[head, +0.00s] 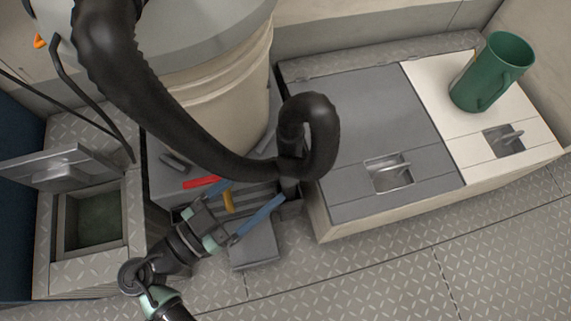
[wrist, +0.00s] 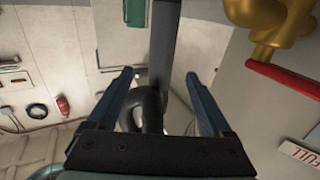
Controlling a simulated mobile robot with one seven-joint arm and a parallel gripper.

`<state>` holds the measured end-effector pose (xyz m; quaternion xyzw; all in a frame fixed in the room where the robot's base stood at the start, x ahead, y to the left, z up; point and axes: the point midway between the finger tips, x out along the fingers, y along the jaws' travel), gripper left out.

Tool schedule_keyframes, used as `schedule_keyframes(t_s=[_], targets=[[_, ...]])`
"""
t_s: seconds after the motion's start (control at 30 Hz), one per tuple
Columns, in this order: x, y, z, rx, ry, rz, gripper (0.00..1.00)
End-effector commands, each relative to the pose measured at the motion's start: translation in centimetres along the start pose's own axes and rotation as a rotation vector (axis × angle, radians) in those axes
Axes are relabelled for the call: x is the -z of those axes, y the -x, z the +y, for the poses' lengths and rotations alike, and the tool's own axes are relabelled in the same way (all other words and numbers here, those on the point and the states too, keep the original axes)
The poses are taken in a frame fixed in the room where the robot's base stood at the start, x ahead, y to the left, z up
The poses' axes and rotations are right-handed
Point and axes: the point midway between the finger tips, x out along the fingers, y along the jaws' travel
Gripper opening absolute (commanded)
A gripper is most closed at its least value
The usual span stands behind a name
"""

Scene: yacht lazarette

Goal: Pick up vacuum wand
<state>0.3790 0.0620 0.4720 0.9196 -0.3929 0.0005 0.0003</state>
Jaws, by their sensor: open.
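The vacuum's thick black hose (head: 180,135) comes over the beige drum (head: 215,85) and curls into a loop (head: 322,135) in the head view. A dark straight tube, apparently the vacuum wand (wrist: 164,45), runs down between the finger lines in the wrist view, with the hose loop (wrist: 150,100) at its lower end. In the head view the wand is hard to tell apart from the hose end. My gripper (head: 250,192) is open, its blue fingers spread to the left of the loop. In the wrist view the gripper (wrist: 160,76) frames the wand; contact cannot be told.
A grey-and-white locker (head: 360,120) stands right, with a green mug (head: 492,72) on top. An open hatch (head: 95,220) with raised lid lies left. A red handle (head: 201,182) is close to my gripper. Patterned floor (head: 400,265) is clear at front right.

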Motion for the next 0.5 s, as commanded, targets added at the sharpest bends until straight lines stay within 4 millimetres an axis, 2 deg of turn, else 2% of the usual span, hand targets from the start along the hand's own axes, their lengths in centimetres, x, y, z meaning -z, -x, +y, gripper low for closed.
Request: schedule_keyframes(t_s=[0.2, 0.5], targets=[[-0.3, -4.2, 0.1, -0.003, -0.002, -0.001, 0.84], [-0.2, -6.8, -0.1, -0.003, -0.003, -0.001, 0.84]])
